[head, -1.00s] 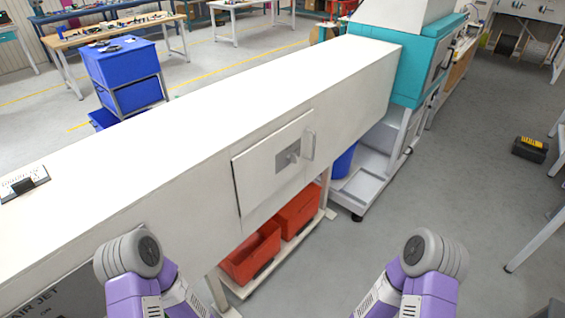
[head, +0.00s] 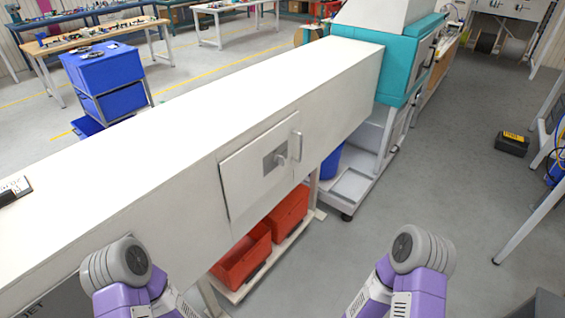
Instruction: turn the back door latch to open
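The door (head: 245,185) is a light square panel on the side of the long white machine, and it looks shut. Its latch (head: 279,160) is a small grey knob on a darker grey plate near the middle of the panel. A curved handle (head: 297,146) sits at the door's right edge. My purple and grey arms come in at the bottom left and bottom right, well apart from the door. Neither gripper shows in the head view.
The long white machine (head: 200,125) fills the left and middle. Red bins (head: 243,259) stand on a low frame under the door. A teal machine end (head: 402,65) stands beyond.

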